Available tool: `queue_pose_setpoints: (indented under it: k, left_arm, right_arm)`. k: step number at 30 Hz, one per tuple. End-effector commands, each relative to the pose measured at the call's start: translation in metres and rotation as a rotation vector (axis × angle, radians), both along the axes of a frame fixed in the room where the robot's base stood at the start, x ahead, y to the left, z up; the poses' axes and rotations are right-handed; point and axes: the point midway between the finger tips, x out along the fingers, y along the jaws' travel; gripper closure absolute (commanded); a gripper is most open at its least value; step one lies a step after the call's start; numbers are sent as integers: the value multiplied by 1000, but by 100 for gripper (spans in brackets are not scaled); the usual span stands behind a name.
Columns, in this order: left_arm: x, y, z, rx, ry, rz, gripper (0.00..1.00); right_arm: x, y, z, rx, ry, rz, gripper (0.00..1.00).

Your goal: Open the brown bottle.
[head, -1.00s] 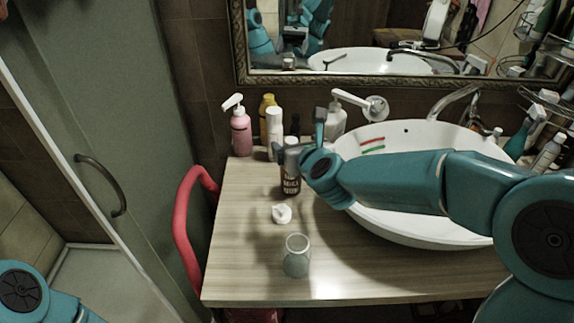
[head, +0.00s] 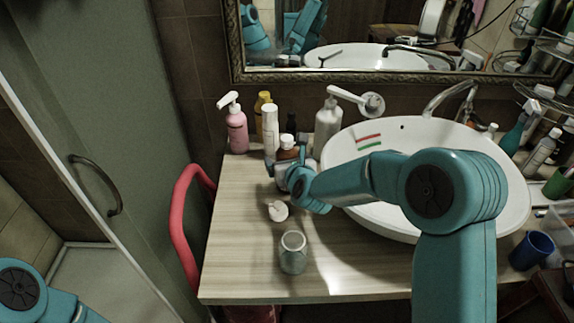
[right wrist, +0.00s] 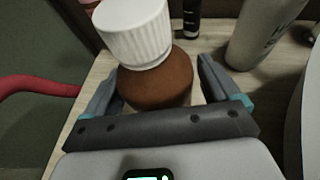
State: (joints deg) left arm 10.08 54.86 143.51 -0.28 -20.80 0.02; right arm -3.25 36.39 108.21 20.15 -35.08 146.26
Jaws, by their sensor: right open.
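The brown bottle (head: 287,153) stands upright near the back of the wooden counter, left of the basin. Its white ribbed cap (right wrist: 133,30) is on top in the right wrist view, above the brown shoulder (right wrist: 157,82). My right gripper (head: 286,158) is open at the bottle. In the right wrist view the fingers (right wrist: 161,70) lie on either side of the brown body, below the cap, with gaps visible on both sides. In the head view my gripper and wrist hide the lower bottle. My left gripper is out of view.
A clear glass (head: 293,254) and a small white pump top (head: 277,210) are on the counter in front. A pink pump bottle (head: 236,128), white bottle (head: 270,130) and grey-white dispenser (head: 327,125) stand close behind. The white basin (head: 350,150) is at right.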

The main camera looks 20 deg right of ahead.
Motion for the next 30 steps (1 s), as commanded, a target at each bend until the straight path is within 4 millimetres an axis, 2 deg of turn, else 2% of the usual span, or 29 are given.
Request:
queue_pose_setpoints:
  k: [3, 8, 9, 14, 15, 25, 30]
  left_arm:
    - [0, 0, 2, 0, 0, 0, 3]
    - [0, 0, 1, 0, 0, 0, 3]
    - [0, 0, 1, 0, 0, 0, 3]
    - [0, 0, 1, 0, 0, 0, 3]
    - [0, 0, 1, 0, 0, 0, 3]
    - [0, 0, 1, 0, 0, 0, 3]
    - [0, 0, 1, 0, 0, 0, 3]
  right_arm:
    - [7, 0, -2, -1, -1, 0, 11]
    - [7, 0, -2, -1, -1, 0, 11]
    - [7, 0, -3, -1, -1, 0, 17]
    - [6, 0, -2, -1, -1, 0, 69]
    - [6, 0, -2, -1, -1, 0, 75]
    - [7, -1, 3, 0, -4, -1, 75]
    - [7, 0, 25, -1, -7, -1, 75]
